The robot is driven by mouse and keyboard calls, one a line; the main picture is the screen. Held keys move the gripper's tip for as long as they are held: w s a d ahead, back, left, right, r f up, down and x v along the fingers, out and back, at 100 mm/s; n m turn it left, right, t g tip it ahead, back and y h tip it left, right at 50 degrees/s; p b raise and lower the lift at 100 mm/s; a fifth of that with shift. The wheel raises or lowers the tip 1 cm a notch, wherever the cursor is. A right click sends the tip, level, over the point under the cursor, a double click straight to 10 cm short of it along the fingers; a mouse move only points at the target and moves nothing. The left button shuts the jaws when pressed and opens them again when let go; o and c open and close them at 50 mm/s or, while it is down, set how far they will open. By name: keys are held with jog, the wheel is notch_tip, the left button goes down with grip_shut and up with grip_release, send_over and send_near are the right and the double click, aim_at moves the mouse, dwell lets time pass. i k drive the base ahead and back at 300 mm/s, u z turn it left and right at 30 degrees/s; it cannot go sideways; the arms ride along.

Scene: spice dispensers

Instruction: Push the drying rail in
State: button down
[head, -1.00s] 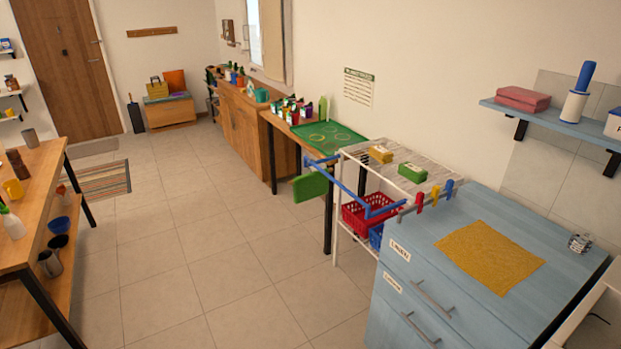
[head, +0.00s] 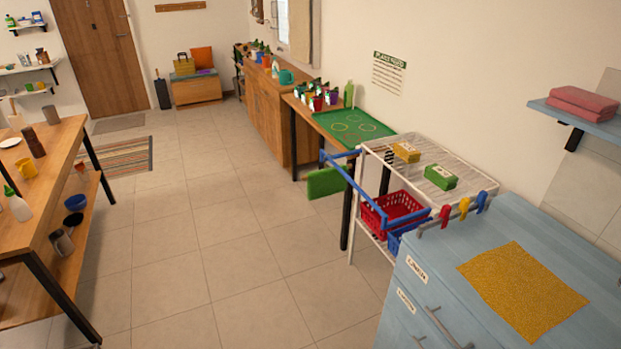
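The blue drying rail (head: 354,187) juts out from the left side of the white wire rack (head: 412,143). It is a bent blue bar that reaches out over the floor side, and its near end runs down in front of the red basket. A green cloth or panel (head: 328,182) is at its far end; I cannot tell whether it hangs from the rail. My gripper is not in view.
Red (head: 395,209) and blue baskets sit low in the rack, with yellow and green boxes on top. A blue cabinet (head: 520,230) with a yellow cloth and clips stands at right. A wooden table (head: 58,150) is at left. The tiled floor (head: 215,240) between is clear.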

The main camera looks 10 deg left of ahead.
aim_at(386, 224)
jog(key=u, duration=0.8)
jog(key=i, duration=0.9)
jog(key=u, duration=0.6)
